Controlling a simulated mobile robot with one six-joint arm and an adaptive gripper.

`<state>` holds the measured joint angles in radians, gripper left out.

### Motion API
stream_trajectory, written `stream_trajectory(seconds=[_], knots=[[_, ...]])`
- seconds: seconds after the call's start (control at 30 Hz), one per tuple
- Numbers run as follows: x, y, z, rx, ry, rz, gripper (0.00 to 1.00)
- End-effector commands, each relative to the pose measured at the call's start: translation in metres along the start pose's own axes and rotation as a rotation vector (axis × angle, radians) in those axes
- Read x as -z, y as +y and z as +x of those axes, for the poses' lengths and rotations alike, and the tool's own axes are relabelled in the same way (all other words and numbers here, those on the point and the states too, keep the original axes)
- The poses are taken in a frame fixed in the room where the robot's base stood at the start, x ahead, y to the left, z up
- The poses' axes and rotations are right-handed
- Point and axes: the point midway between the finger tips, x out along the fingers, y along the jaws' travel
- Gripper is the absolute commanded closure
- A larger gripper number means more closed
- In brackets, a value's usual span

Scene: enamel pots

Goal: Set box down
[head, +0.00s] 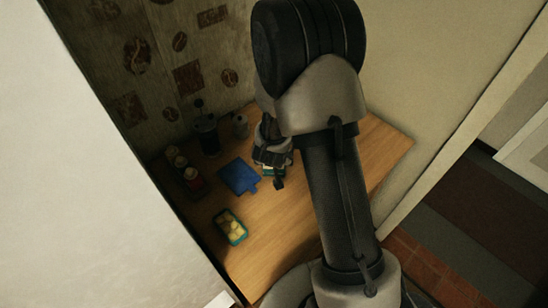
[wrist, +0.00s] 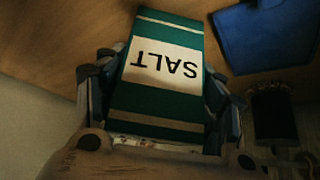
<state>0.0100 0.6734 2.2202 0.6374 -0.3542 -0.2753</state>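A green box with cream bands and a cream label reading SALT (wrist: 165,68) fills the middle of the wrist view, upside down in the picture. The fingers of my gripper (wrist: 158,98) lie along both its sides, shut on it. In the head view my gripper (head: 273,168) is over the back part of the wooden counter (head: 290,225), and only a small green-and-white piece of the box (head: 268,170) shows below it. I cannot tell whether the box touches the counter.
A blue board (head: 238,177) lies left of my gripper, and a teal container with yellow contents (head: 230,227) lies nearer the front. A dark press (head: 207,135), a pale jar (head: 240,125) and a rack of small jars (head: 187,172) stand at the back left. The counter's front middle is clear.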

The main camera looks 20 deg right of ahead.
Motion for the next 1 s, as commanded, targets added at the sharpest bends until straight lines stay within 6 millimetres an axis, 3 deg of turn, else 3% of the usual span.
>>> stream_trajectory(seconds=[0.27, 0.67, 0.77, 1.0], knots=[[0.0, 0.0, 0.0, 0.0, 0.0, 0.0, 0.18], [0.002, 0.0, -0.004, 0.0, 0.0, 0.0, 0.18], [0.004, 0.0, -0.015, 0.001, 0.0, 0.0, 0.18], [0.005, -0.001, -0.068, 0.002, 0.001, -0.002, 0.18]])
